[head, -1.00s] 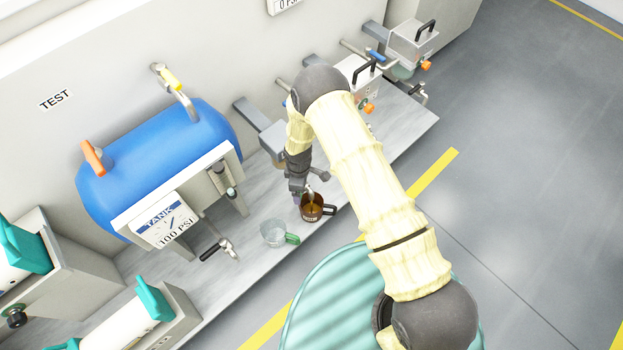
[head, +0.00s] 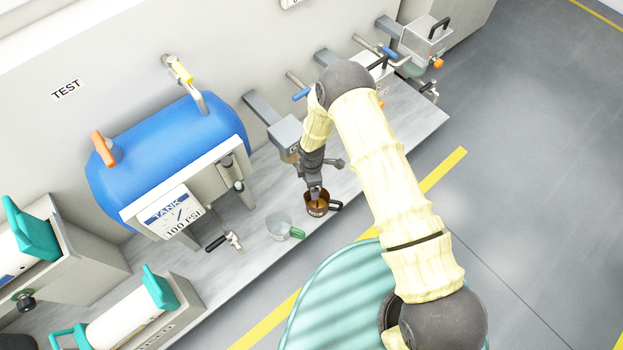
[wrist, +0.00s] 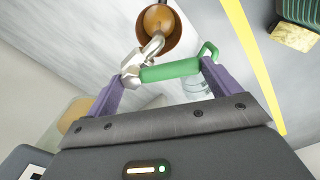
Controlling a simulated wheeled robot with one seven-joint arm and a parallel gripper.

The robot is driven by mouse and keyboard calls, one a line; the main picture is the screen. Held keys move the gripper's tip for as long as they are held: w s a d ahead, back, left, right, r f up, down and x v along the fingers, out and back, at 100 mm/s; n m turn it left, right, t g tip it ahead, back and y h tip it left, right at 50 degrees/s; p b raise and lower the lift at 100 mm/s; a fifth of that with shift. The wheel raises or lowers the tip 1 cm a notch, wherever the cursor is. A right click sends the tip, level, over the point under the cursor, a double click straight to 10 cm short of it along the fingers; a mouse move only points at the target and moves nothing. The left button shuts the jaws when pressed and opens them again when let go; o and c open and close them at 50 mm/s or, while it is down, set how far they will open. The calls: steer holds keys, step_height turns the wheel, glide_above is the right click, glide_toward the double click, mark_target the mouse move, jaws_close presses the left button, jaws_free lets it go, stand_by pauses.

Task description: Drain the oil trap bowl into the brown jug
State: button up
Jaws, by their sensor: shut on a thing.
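The brown jug (head: 316,208) stands on the grey bench below my gripper (head: 316,186), with its dark handle to the right. In the wrist view, the brown jug (wrist: 181,38) is at the top, with an amber-brown patch inside. A metal drain valve (wrist: 140,62) has its bent spout over the jug mouth. My gripper (wrist: 165,90) is shut on the valve's green lever (wrist: 170,71), which lies between the purple fingers. The amber trap bowl (head: 290,157) shows partly under its grey housing (head: 287,133). How much oil it holds is not clear.
A clear jug (head: 279,227) with a green handle stands left of the brown jug, close to the bench edge. It shows behind the fingers in the wrist view (wrist: 195,88). A blue tank (head: 165,150) with a gauge stands further left. Open floor lies right.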

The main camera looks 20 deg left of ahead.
steer(key=shift+w, duration=0.1)
steer(key=o, duration=1.1)
steer(key=shift+o, duration=0.2)
steer(key=shift+r, duration=0.15)
step_height(320, 180, up, 17)
steer(key=p, duration=0.3)
steer(key=shift+p, duration=0.4)
steer(key=shift+r, duration=0.1)
